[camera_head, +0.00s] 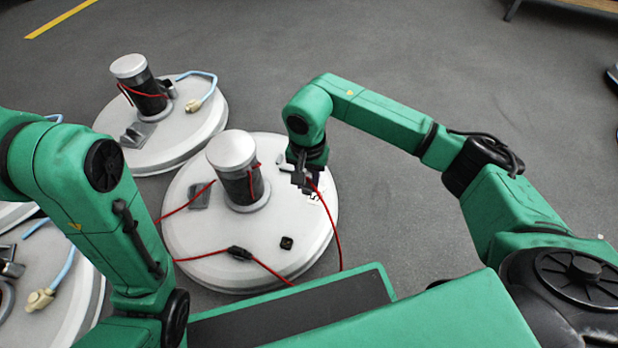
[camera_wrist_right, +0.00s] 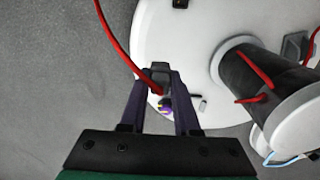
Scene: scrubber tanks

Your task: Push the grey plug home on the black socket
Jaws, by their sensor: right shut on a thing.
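My right gripper (camera_head: 301,178) is low over the right part of the pale round tank lid (camera_head: 305,252). It also shows in the right wrist view (camera_wrist_right: 160,82), shut on a dark grey piece with a red cable at it, which I take to be the grey plug (camera_wrist_right: 158,78). Its fingers hide much of the plug, and I cannot tell whether it touches a socket. A small black square piece (camera_head: 287,243), possibly the black socket, sits at the lid's front. A black in-line connector (camera_head: 240,253) lies on the lid with red cable at both ends. My left gripper is out of view.
A dark post with a white cap (camera_head: 232,150) stands on the lid, left of my right gripper. The red cable (camera_head: 333,222) hangs over the lid's right edge. Another lid (camera_head: 190,135) with a blue hose stands behind left. Grey floor lies open at right.

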